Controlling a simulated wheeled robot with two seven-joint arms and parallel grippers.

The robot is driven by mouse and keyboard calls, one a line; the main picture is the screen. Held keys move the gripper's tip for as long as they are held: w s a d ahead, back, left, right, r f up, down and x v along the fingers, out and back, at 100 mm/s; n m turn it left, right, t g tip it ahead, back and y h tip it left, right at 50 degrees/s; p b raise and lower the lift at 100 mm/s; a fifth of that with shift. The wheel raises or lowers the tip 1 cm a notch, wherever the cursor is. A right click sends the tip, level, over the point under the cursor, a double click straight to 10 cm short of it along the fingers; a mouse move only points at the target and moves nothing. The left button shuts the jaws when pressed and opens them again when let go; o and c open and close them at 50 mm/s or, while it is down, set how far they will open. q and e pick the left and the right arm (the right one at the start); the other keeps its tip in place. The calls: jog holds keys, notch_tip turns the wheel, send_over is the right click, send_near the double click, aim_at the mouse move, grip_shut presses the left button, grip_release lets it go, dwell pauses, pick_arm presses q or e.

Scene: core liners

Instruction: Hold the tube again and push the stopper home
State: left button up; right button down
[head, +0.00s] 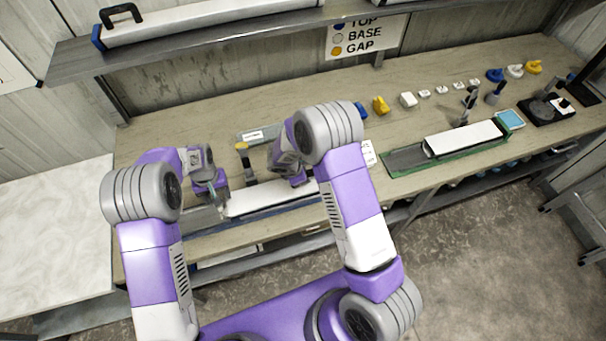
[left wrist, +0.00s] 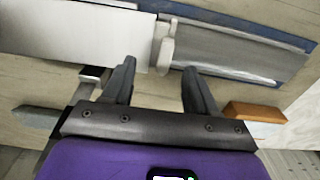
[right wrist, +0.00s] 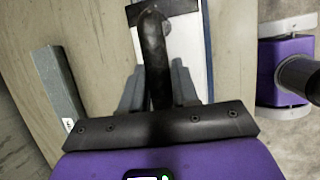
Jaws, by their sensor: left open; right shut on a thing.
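The long white tube (head: 262,199) lies in a blue-edged cradle (head: 285,207) near the bench's front edge; it also shows in the left wrist view (left wrist: 80,35). A small pale stopper (left wrist: 166,46) sits at the tube's end, with bare grey channel beyond it; how deep it sits is unclear. My left gripper (left wrist: 160,82) is open, its fingers just short of the stopper, one to each side. My right gripper (right wrist: 159,88) is shut on a black curved handle (right wrist: 154,45) over the tube. In the head view my right arm hides part of the tube.
A green tray (head: 420,160) with another white tube lies to the right. Yellow, white and blue pieces line the back of the bench. An orange block (left wrist: 254,112) is near my left gripper.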

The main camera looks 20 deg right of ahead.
pick_arm(q)
jog(key=shift+r, duration=1.65)
jog(key=shift+a, duration=0.15)
jog(key=c, duration=0.4)
jog(key=shift+a+f+m, duration=0.3)
jog(key=shift+a+m, duration=0.15)
jog(key=shift+m, duration=0.45)
jog(key=a+f+m+h, duration=0.3)
jog(key=a+m, duration=0.6)
jog(key=m, duration=0.7)
jog(key=x, duration=0.2)
jog(key=a+x, duration=0.1)
jog(key=x, duration=0.4)
jog(key=shift+w+a+f, duration=0.15)
jog(key=shift+w+f, duration=0.05)
jog(key=shift+w, duration=0.1)
jog(key=shift+f, duration=0.1)
jog(key=shift+f, duration=0.1)
